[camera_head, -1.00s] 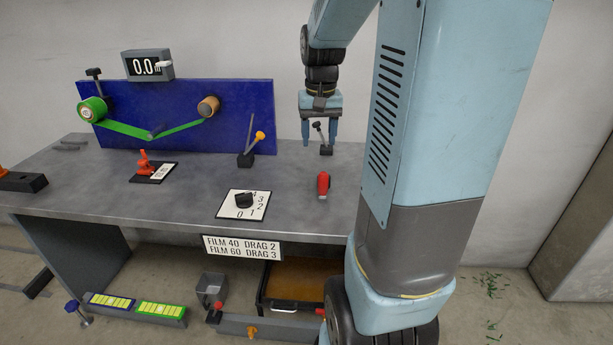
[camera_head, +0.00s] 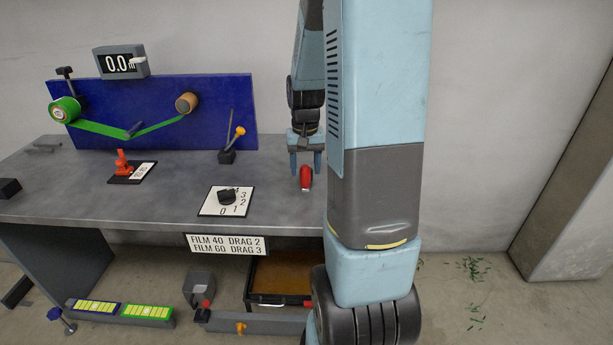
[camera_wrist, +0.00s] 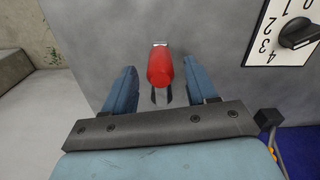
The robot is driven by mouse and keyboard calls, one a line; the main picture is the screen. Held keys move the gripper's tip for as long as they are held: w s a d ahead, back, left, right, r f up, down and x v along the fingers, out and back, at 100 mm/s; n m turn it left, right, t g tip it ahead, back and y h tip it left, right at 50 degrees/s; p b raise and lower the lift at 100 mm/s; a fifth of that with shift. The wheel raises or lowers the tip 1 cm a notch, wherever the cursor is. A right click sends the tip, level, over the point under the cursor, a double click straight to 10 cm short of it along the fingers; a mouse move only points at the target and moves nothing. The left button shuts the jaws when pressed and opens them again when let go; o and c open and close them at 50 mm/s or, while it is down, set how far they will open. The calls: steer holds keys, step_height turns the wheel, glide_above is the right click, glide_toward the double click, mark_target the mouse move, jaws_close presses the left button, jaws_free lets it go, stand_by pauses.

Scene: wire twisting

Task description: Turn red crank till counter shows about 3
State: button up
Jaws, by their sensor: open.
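The counter (camera_head: 121,62) on top of the blue panel reads 0.0 m. A red-handled piece (camera_head: 306,180) stands on the right part of the bench; I cannot tell whether it is the crank. In the wrist view the same red piece (camera_wrist: 160,66) has a pale metal end and lies between my fingers. My gripper (camera_head: 305,168) is open, fingers pointing down, one on each side of it with gaps visible. An orange-red lever (camera_head: 122,163) stands on a labelled plate at left.
A black knob (camera_head: 227,197) sits on a numbered dial plate. A small stand with an orange ball (camera_head: 240,131) is behind it. Green film (camera_head: 100,128) runs between spools on the blue panel (camera_head: 215,110). The bench's front edge is close to the red piece.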

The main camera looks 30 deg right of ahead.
mark_target(306, 176)
steer(key=shift+f, duration=1.85)
jaws_close()
steer(key=shift+d, duration=0.15)
